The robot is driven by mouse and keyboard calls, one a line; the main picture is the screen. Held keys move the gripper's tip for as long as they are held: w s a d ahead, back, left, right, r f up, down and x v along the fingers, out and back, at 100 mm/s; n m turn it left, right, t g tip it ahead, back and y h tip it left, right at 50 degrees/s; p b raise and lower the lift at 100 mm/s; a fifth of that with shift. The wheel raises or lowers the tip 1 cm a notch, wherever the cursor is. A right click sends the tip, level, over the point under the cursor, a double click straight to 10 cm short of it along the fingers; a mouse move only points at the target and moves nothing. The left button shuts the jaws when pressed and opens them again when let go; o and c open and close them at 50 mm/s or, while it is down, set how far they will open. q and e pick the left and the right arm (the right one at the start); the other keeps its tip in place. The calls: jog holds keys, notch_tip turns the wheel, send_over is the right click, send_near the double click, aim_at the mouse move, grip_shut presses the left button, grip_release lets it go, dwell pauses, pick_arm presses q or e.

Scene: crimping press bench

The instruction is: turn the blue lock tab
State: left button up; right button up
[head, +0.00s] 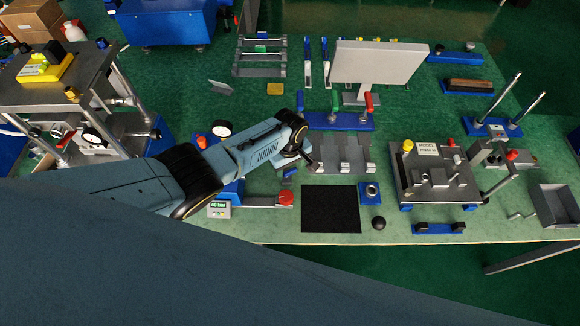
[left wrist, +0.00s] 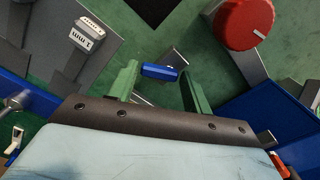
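The blue lock tab (left wrist: 160,72) is a small blue bar on a thin metal strip. In the left wrist view it lies between the two green fingers of my left gripper (left wrist: 158,80), with green bench showing on both sides of it. The fingers are apart, and I see no clear contact with the tab. In the head view the tab (head: 290,173) is a small blue piece just above the red knob (head: 286,198). My left gripper (head: 306,164) points down beside it, its fingers partly hidden by the wrist. My right gripper is not in view.
The red knob (left wrist: 243,22) stands close to the right finger. Grey blocks (left wrist: 78,40) marked in mm are on the left. A press with a "MODEL" plate (head: 425,150) stands to the right.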

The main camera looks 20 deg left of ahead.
aim_at(290, 171)
pick_arm(q)
jog(key=shift+o, duration=1.3)
jog(key=shift+r, duration=0.1)
jog(key=shift+r+p, duration=0.3)
jog(key=shift+r, duration=0.1)
notch_tip(290, 171, up, 12)
jog(key=p, duration=0.3)
jog(key=shift+r+p, duration=0.2)
jog(key=shift+p, duration=0.15)
